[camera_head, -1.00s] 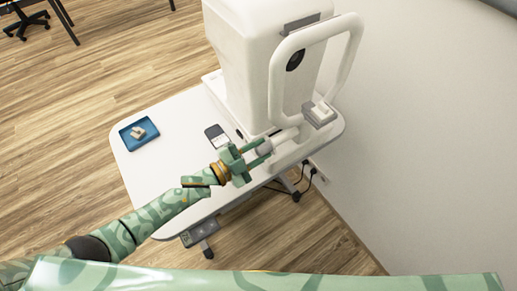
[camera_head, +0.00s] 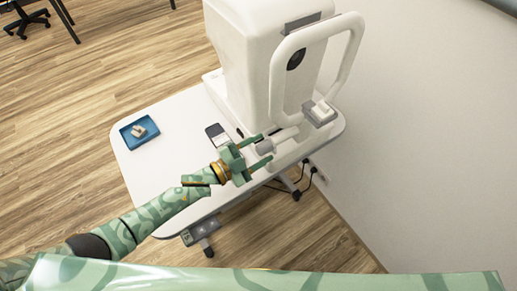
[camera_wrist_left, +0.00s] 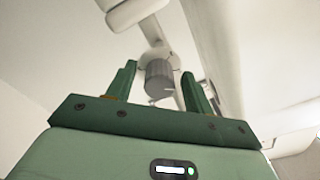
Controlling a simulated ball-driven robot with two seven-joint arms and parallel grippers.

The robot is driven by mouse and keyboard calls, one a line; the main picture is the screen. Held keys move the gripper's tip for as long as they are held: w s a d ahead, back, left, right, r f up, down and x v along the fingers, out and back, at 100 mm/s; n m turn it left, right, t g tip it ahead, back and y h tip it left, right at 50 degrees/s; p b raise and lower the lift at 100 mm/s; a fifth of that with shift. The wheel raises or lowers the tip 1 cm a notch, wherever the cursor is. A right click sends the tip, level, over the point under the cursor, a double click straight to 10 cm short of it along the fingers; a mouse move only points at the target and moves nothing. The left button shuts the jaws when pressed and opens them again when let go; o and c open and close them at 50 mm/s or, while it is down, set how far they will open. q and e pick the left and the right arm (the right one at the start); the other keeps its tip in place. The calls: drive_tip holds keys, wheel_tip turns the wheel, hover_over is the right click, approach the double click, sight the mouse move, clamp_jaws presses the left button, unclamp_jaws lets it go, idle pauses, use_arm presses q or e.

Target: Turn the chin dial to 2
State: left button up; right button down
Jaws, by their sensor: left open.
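The chin dial (camera_head: 264,147) is a grey ribbed cylinder on the end of a white arm, low on the white eye-test machine (camera_head: 245,60). It also shows in the left wrist view (camera_wrist_left: 159,82) with a pale line on its side. My left gripper (camera_head: 266,148) is open, with one finger on each side of the dial. In the left wrist view there are gaps between the dial and both fingers (camera_wrist_left: 159,70). Any numbers on the dial are too small to read. My right gripper is not in view.
The machine stands on a white table (camera_head: 160,165) with a grey chin rest (camera_head: 320,114) inside its white frame (camera_head: 352,60). A dark-and-white flat item (camera_head: 217,134) lies near the dial. A blue tray (camera_head: 127,143) holds a small cream object (camera_head: 139,131). A wall (camera_head: 430,130) is at right.

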use_arm(q)
drive_tip(key=p+v, duration=0.1)
drive_tip(key=v, duration=1.5)
drive_tip(key=shift+s+a, duration=0.1)
drive_tip(key=shift+a, duration=0.05)
